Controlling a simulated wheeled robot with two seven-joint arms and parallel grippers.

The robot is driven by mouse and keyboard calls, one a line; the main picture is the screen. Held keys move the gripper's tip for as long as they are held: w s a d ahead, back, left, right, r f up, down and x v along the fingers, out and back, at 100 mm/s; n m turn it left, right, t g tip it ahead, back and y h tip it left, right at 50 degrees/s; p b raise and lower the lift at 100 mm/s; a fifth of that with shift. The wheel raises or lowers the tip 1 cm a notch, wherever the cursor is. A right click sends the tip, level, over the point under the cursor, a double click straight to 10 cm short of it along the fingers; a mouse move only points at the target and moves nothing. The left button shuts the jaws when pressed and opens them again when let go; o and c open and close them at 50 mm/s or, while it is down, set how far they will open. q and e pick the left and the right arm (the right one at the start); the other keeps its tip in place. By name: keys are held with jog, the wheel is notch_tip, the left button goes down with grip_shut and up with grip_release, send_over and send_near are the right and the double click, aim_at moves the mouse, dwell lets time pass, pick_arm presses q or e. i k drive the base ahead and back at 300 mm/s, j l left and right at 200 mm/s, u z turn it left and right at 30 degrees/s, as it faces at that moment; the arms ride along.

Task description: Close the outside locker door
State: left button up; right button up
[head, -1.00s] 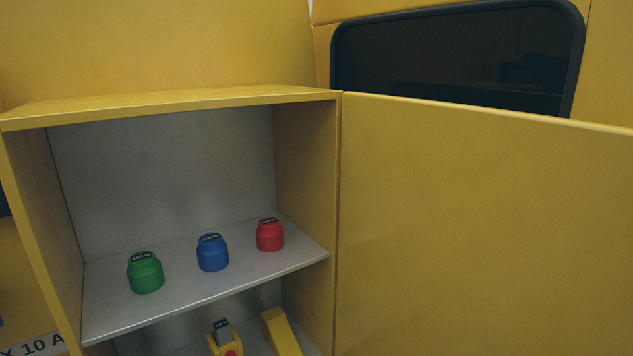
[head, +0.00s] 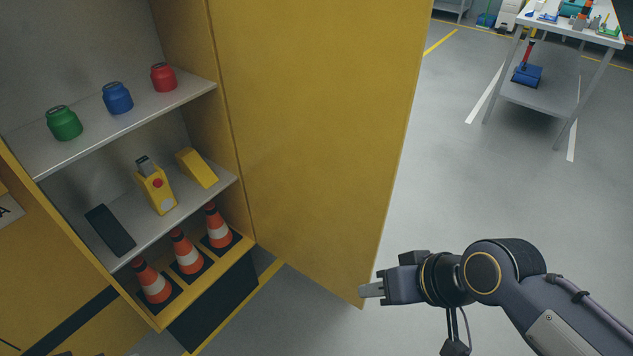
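The yellow locker door (head: 310,120) stands wide open, hinged on the right side of the locker (head: 222,90). Its free edge runs down the right side of the door to a lower corner near my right gripper. My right gripper (head: 371,290) comes in from the lower right, with its fingertips beside that lower free corner. The fingers look close together, but whether they are open or shut is unclear. I cannot tell whether they touch the door. My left gripper is not in view.
The locker holds green (head: 64,122), blue (head: 117,97) and red (head: 164,77) jars on the upper shelf, yellow devices (head: 156,188) on the middle shelf and orange cones (head: 187,250) at the bottom. Grey floor (head: 450,190) is clear right of the door. A workbench (head: 545,95) stands at the back right.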

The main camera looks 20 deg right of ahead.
aim_at(319, 96)
jog(key=k+u, duration=0.15)
jog(key=u, duration=0.3)
jog(key=k+u, duration=0.2)
jog(key=u, duration=0.3)
jog(key=k+j+u, duration=0.15)
jog(key=u, duration=0.3)
jog(key=l, duration=0.55)
jog(key=k+l, duration=0.15)
jog(key=l, duration=0.4)
jog(key=l+u, duration=0.1)
jog(key=l, duration=0.45)
jog(key=k+l, duration=0.1)
jog(key=l, duration=0.4)
jog(key=k+l, duration=0.1)
jog(key=l, duration=0.45)
jog(key=k+l+u, duration=0.1)
jog(key=l, duration=0.45)
jog(key=k+l, duration=0.1)
jog(key=l, duration=0.45)
jog(key=k+u, duration=0.15)
jog(key=i+j, duration=0.05)
